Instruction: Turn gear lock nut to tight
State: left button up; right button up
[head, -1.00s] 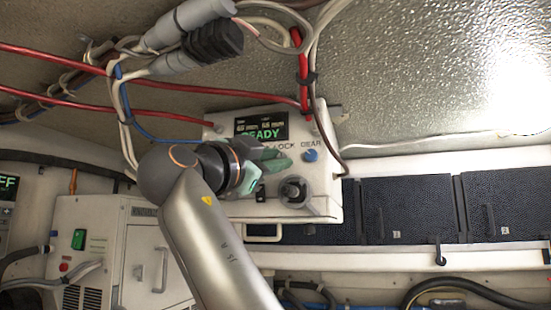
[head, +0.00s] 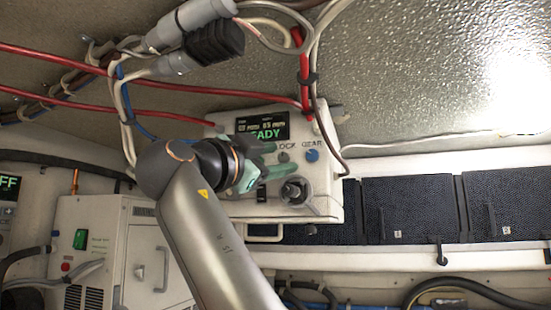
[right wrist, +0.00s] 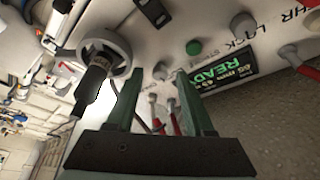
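A white control box (head: 225,207) hangs at the centre of the head view, with a lit green "READY" display, LOCK and GEAR labels and several controls. A small grey knob (head: 284,157) sits under LOCK and a blue knob (head: 311,155) under GEAR. A grey ringed fitting (head: 295,190) is on the lower front; in the right wrist view a grey ring with a dark stem (right wrist: 103,52) is at upper left. I cannot tell which part is the lock nut. My right gripper (head: 272,160) is in front of the box, its green fingers apart and empty (right wrist: 156,80). My left gripper is out of view.
Red and white cables and grey connectors (head: 190,25) hang above the box. A white cabinet (head: 110,250) stands at lower left. Dark panels (head: 405,210) line the wall to the right. A green button (right wrist: 193,47) and the display (right wrist: 225,75) show in the right wrist view.

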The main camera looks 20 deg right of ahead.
jog(key=v, duration=1.2)
jog(key=shift+s+b, duration=0.2)
jog(key=shift+b, duration=0.25)
jog(key=shift+a+f, duration=0.1)
jog(key=shift+a, duration=0.05)
